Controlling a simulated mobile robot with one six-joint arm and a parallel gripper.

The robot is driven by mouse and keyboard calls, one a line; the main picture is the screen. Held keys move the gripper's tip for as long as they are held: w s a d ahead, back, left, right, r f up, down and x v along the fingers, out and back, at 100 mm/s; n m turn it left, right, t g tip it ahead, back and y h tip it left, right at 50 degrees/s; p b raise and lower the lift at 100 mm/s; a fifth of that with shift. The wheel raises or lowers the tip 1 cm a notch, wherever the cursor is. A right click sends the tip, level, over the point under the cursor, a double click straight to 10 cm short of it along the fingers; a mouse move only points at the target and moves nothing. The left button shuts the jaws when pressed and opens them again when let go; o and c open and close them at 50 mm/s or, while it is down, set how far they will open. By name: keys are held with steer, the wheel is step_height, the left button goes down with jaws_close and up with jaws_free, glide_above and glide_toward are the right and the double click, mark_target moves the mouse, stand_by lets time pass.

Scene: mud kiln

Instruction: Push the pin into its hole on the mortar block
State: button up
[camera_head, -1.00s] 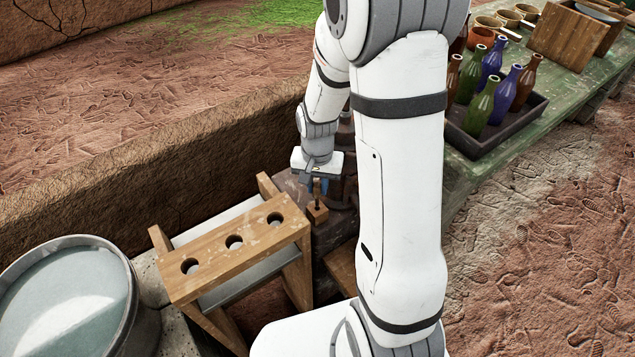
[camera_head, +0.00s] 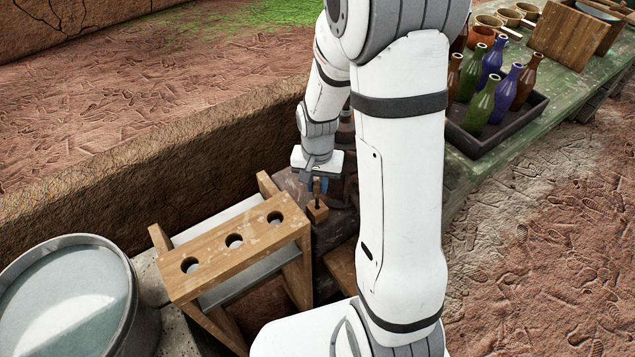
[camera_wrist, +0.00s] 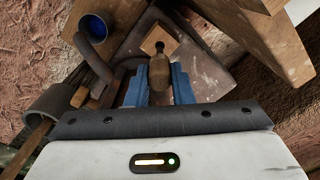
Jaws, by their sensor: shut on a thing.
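My gripper (camera_head: 318,187) points down beside the wooden rack in the head view. In the wrist view its two blue fingers (camera_wrist: 158,72) are shut around the brown pin (camera_wrist: 159,84). The pin's narrow dark end reaches to a small light wooden block (camera_wrist: 151,37), which I take for the mortar block. In the head view this block (camera_head: 317,214) stands under my gripper, with the dark pin end at its top. The hole is hidden by the pin, and I cannot tell how deep the pin sits.
A wooden rack with three holes (camera_head: 205,268) stands left of my gripper. A round metal tub (camera_head: 125,305) is at the lower left. A blue-lined cup (camera_wrist: 93,27) and a curved dark pipe lie near the block. A tray of bottles (camera_head: 530,120) stands at the right.

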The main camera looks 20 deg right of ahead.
mark_target(317, 197)
steer(key=shift+f, duration=0.2)
stand_by(0.7)
steer(key=shift+f+b, duration=0.3)
steer(key=shift+b, duration=0.15)
steer(key=shift+f+b, duration=1.9)
steer(key=shift+f, duration=0.5)
steer(key=o, duration=0.9)
steer(key=shift+o, duration=0.2)
steer(key=shift+r, duration=0.1)
step_height(317, 197, up, 8)
steer(key=shift+f+p, duration=0.15)
steer(key=shift+p, duration=0.5)
